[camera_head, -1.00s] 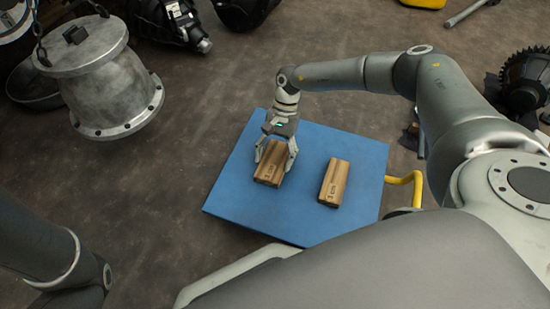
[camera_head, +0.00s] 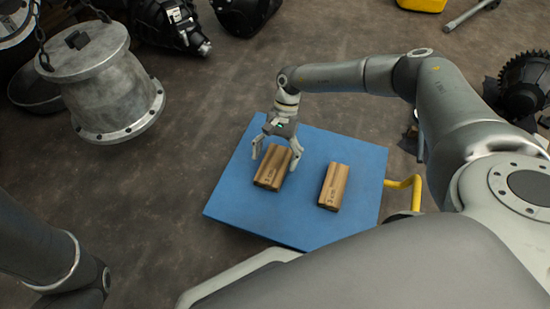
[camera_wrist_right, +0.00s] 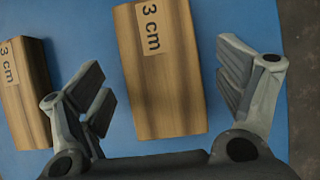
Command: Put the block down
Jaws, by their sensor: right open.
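A brown wooden block (camera_head: 272,168) marked "3 cm" lies on the left half of a blue board (camera_head: 235,205) in the head view. My right gripper (camera_head: 274,164) reaches down at its far end, open, with a finger to either side. In the right wrist view the block (camera_wrist_right: 160,80) lies between the spread fingers of my gripper (camera_wrist_right: 165,85), with blue gaps at both sides. A second, similar block (camera_head: 334,187) lies to the right on the board; it shows at the left edge of the wrist view (camera_wrist_right: 22,95). My left gripper is not in view.
A grey metal housing (camera_head: 110,85) hangs from chains at the upper left. A yellow bent handle (camera_head: 412,184) is at the board's right side. A black gear (camera_head: 527,80) lies at the far right. The board's left and front parts are clear.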

